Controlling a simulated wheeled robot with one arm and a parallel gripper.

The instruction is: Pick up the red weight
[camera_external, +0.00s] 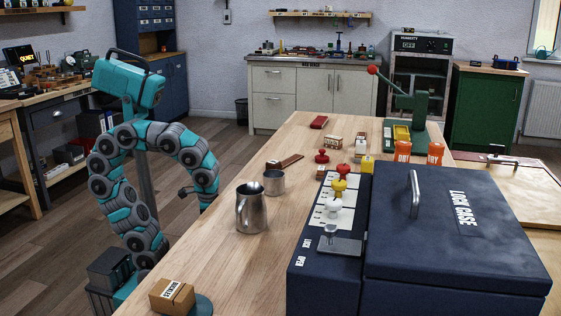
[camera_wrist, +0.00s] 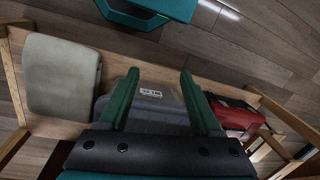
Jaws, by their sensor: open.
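A red knobbed piece (camera_external: 322,156) stands on the wooden table near the white labelled strip. A second red knobbed piece (camera_external: 343,170) stands at the far end of that strip, in line with a yellow knobbed piece (camera_external: 339,187) and a white one (camera_external: 334,205). I cannot tell which red piece is the weight. My gripper (camera_external: 186,193) hangs by the table's left edge, well left of both red pieces. In the wrist view my gripper (camera_wrist: 160,74) has its two green fingers apart with nothing between them. No red weight shows in the wrist view.
A steel jug (camera_external: 251,210) and a steel cup (camera_external: 274,183) stand between my gripper and the red pieces. The dark blue lock case (camera_external: 450,225) fills the table's right side. A cardboard box (camera_external: 172,296) sits at the near left corner. The wrist view shows a low shelf with a red case (camera_wrist: 236,113).

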